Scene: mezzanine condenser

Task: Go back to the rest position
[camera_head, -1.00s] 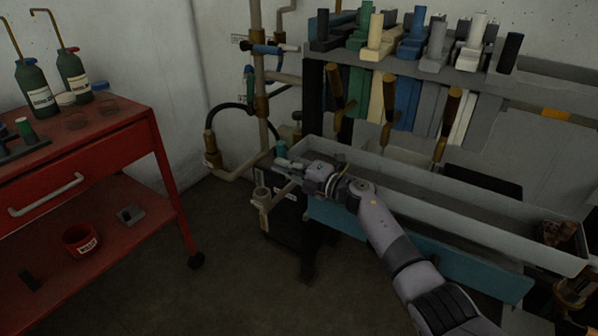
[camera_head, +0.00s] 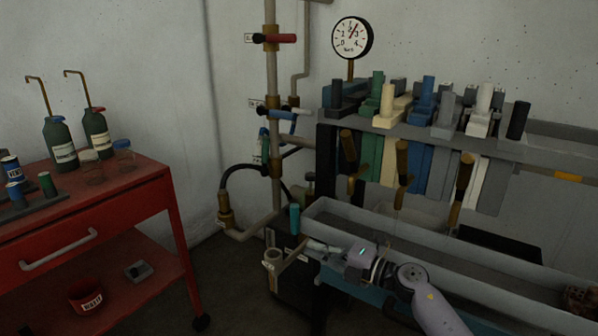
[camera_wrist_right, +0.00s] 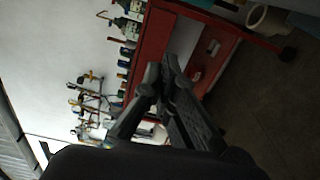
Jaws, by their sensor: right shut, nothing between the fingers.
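My right gripper (camera_head: 318,247) is at the left end of the long grey trough, in front of the pipework. Its arm comes in from the lower right. In the right wrist view its fingers (camera_wrist_right: 165,78) are together with nothing between them. My left gripper does not show in any view.
A red cart (camera_head: 95,215) with green bottles (camera_head: 60,142) stands at the left; a red pot (camera_head: 86,296) is on its lower shelf. The trough (camera_head: 430,240) runs below a rack of coloured blocks (camera_head: 440,130). Pipes with a gauge (camera_head: 352,38) rise at the back. Floor shows between cart and trough.

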